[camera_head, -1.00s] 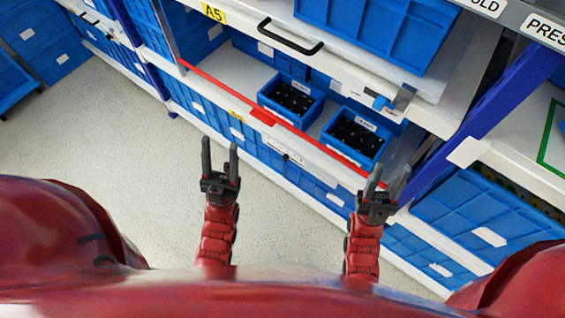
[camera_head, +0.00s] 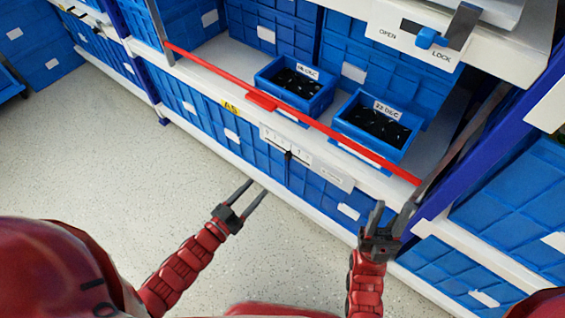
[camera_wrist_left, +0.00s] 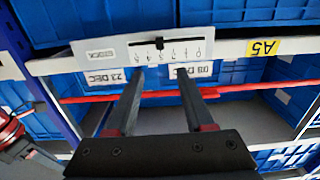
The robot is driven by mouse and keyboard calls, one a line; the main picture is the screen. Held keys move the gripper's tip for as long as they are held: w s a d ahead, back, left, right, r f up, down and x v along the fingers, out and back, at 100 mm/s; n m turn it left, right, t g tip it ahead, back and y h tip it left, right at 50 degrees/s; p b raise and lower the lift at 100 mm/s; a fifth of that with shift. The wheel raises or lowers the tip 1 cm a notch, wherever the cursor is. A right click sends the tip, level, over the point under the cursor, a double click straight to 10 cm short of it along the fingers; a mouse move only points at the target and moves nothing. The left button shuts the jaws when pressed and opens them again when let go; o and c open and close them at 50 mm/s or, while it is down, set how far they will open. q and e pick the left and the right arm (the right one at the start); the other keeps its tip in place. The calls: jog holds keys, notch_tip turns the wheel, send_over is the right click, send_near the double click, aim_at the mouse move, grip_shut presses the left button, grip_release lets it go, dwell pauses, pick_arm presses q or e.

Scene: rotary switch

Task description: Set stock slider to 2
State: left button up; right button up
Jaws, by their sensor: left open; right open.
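The stock slider is on a white scale plate (camera_head: 305,158) fixed to the front edge of the shelf. Its small dark knob (camera_head: 288,154) stands near the middle of the slot. In the left wrist view the plate (camera_wrist_left: 105,55) appears upside down, with the black knob (camera_wrist_left: 160,43) partway along the slot; the numeral beside it is too small to read surely. My left gripper (camera_head: 257,186) is open and empty, below and left of the plate, apart from it. In the left wrist view its fingers (camera_wrist_left: 160,72) point toward the knob. My right gripper (camera_head: 393,207) is open near the shelf's right end.
A red bar (camera_head: 300,112) runs along the shelf front. Two blue bins (camera_head: 295,90) and (camera_head: 376,132) with dark parts stand behind it. A blue OPEN/LOCK lever (camera_head: 428,38) is on the upper shelf. Blue crates fill the level below. Floor at left is clear.

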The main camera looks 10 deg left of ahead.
aim_at(286, 156)
pick_arm(q)
jog(key=b+x, duration=0.3)
jog(key=x, duration=0.9)
jog(key=shift+w+d+f, duration=0.1)
jog(key=shift+w+f, duration=0.05)
jog(key=shift+w, duration=0.1)
jog(key=shift+w+d, duration=0.35)
jog(key=shift+w, duration=0.15)
grip_shut()
dwell(0.3)
